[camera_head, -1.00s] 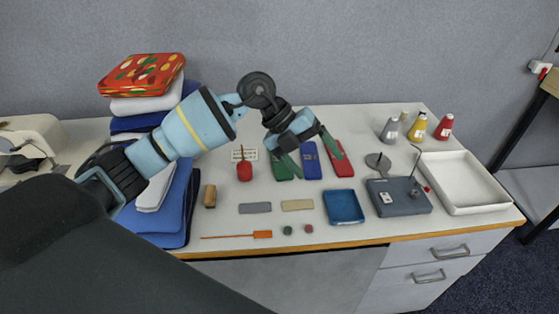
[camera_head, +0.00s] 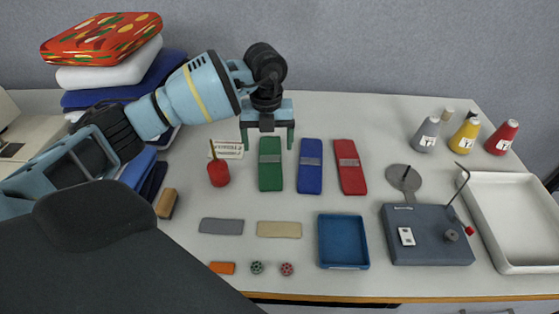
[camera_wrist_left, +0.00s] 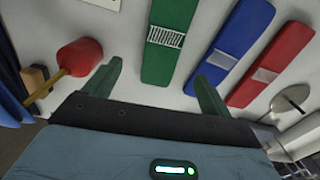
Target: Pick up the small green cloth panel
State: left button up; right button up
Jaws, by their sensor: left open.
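The small green cloth panel (camera_head: 270,172) lies flat on the table, with a pale patch across its middle. It is the leftmost of three similar panels and also shows in the left wrist view (camera_wrist_left: 158,62). My left gripper (camera_head: 268,146) is open and empty over the panel's far end, one finger to each side of it in the head view. In the left wrist view its two green fingers (camera_wrist_left: 157,86) are spread, with the panel between and beyond them. I cannot tell the exact height of the fingertips. My right gripper is not in view.
A blue panel (camera_head: 310,175) and a red panel (camera_head: 351,177) lie to the right. A red pincushion-like object (camera_head: 218,174) is close on the left. A blue tray (camera_head: 342,258), a grey device (camera_head: 425,250) and a white tray (camera_head: 489,200) stand further right. Folded cloths (camera_head: 120,85) are stacked left.

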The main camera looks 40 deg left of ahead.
aim_at(270, 167)
pick_arm(q)
jog(key=shift+r, duration=0.1)
jog(key=shift+s, duration=0.15)
jog(key=shift+s+f, duration=0.1)
jog(key=shift+f, duration=0.25)
jog(key=shift+w+d+f, duration=0.1)
jog(key=shift+d+f, duration=0.05)
jog(key=shift+f, duration=1.6)
jog(key=shift+w+d+f, duration=0.1)
jog(key=shift+f, duration=1.6)
jog(key=c, duration=1.1)
